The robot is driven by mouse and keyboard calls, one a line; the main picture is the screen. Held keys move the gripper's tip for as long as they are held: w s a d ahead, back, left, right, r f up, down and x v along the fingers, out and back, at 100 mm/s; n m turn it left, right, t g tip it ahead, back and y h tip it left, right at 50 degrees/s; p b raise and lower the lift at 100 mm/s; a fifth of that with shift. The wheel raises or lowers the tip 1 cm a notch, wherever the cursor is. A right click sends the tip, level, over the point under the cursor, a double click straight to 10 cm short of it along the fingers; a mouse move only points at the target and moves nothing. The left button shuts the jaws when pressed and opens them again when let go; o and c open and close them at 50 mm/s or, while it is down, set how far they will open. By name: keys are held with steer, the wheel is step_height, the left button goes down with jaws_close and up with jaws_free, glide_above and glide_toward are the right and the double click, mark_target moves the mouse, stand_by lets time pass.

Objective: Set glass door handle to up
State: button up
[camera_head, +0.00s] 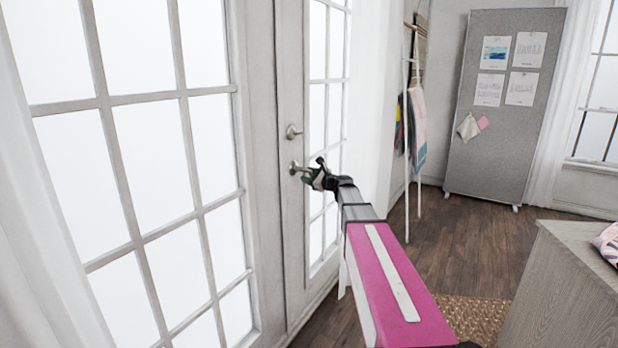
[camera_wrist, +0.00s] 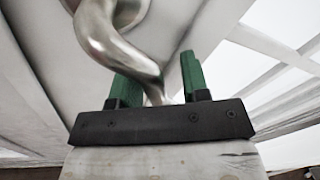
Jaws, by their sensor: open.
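The glass door (camera_head: 290,100) is white with paned glass. Its metal lever handle (camera_head: 296,168) sits below a round metal knob or lock (camera_head: 292,131). My gripper (camera_head: 308,176) is at the handle, at the end of my outstretched arm. In the wrist view the curved silver handle (camera_wrist: 115,45) comes down close to my gripper (camera_wrist: 160,85), and its end reaches between the two green fingers. The fingers are apart. I cannot tell whether either finger touches the handle.
A large paned window or door panel (camera_head: 150,150) fills the left. A grey pinboard (camera_head: 505,110) with papers stands at the back right. A rack with hanging cloth (camera_head: 417,130) stands behind the door. A wooden cabinet (camera_head: 565,285) is at the lower right.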

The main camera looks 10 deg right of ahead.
mark_target(303, 161)
jaws_close()
steer(key=shift+w+r+n, duration=0.15)
steer(key=shift+r+n, duration=0.05)
steer(key=shift+n, duration=0.2)
stand_by(0.5)
steer(key=shift+w+d+r+n+y, duration=0.2)
steer(key=shift+r+n, duration=0.45)
steer(key=shift+n, duration=0.6)
steer(key=shift+w+d+r+n+y, duration=0.1)
steer(key=shift+r+n+y, duration=0.1)
steer(key=shift+r+n, duration=0.75)
steer(key=shift+w+d+r+n+y, duration=0.2)
steer(key=shift+r+n, duration=0.15)
steer(key=shift+n, duration=1.15)
